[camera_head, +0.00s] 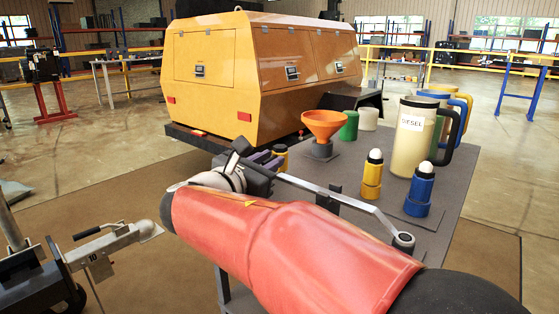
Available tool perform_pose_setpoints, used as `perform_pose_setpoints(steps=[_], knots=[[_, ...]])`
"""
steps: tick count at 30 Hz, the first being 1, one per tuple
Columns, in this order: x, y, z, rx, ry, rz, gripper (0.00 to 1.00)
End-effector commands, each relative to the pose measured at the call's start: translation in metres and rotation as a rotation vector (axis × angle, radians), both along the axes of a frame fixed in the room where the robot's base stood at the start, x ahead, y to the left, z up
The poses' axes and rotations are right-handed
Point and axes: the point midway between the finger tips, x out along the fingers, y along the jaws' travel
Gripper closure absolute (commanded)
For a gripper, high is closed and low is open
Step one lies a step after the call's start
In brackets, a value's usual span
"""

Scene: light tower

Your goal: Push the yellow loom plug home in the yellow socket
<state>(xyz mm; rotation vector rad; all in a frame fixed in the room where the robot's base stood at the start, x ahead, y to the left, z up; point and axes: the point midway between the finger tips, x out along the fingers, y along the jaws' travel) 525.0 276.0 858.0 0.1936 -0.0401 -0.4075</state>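I cannot clearly make out the yellow loom plug or the yellow socket. A small yellow cylinder (281,155) shows just beyond my gripper (272,166), mostly hidden by it. A larger yellow cylinder with a white domed top (372,178) stands upright on the grey table, beside a similar blue one (420,190). My gripper is at the table's left edge, at the far end of my red-sleeved arm. Its fingers are dark and seen from behind, so I cannot tell whether they are open or hold anything.
An orange funnel (323,125), green and white containers and a DIESEL jug (412,137) stand farther back. A large orange cabinet (250,75) is behind. A tow hitch (105,245) is at left.

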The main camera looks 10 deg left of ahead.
Motion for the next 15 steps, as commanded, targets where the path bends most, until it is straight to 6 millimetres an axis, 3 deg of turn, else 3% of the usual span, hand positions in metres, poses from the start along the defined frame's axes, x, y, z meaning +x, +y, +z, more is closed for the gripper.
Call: perform_pose_setpoints(steps=[1, 4, 15], knots=[[-0.0001, 0.0000, 0.0000, 0.000, 0.000, 0.000, 0.86], [-0.0002, 0.0001, 0.0000, 0.000, 0.000, 0.000, 0.99], [-0.0003, 0.0001, 0.0009, 0.000, 0.000, 0.000, 1.00]])
